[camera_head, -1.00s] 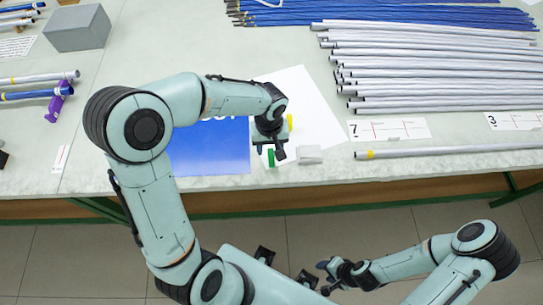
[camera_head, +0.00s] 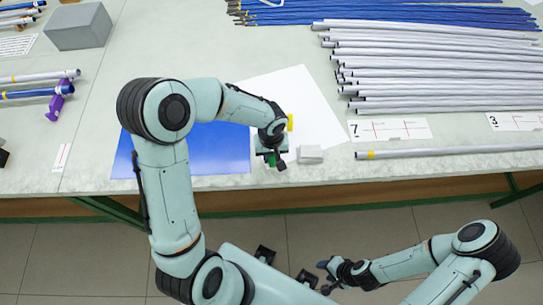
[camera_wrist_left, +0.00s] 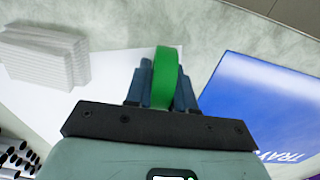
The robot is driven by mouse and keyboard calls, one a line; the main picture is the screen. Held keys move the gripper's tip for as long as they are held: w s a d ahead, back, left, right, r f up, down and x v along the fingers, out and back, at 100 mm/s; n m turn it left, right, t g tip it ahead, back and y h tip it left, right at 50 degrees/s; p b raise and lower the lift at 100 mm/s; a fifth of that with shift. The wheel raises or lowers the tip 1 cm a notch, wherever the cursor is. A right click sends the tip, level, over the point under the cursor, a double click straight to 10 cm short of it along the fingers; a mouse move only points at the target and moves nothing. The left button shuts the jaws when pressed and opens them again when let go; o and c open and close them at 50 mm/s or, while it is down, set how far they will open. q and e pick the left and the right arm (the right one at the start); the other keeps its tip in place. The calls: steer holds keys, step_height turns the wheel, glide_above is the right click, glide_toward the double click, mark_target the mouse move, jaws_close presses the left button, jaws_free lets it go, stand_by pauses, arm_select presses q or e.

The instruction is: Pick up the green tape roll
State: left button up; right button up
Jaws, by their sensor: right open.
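The green tape roll (camera_head: 272,161) stands near the front edge of the table, largely covered by my left gripper (camera_head: 272,152) in the head view. In the left wrist view the green roll (camera_wrist_left: 167,78) shows edge-on between the two fingers of the left gripper (camera_wrist_left: 162,85). I see no clear gap beside it, but cannot tell whether the fingers press on it. My right gripper (camera_head: 328,277) is open and empty, low in front of the table.
A small light grey block (camera_head: 310,154) stands just right of the left gripper, and a yellow item (camera_head: 290,122) is behind it. A blue sheet (camera_head: 220,160) and a white sheet (camera_head: 318,105) lie beneath. Grey rods (camera_head: 430,75) lie at the right.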

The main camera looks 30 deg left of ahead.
arm_select(q)
jaws_close()
steer(key=shift+r, duration=0.15)
step_height(320, 180, up, 20)
steer(key=p, duration=0.1)
steer(key=shift+p, duration=0.35)
arm_select(e)
steer(key=shift+w+r, duration=0.85)
steer(key=shift+r, duration=0.3)
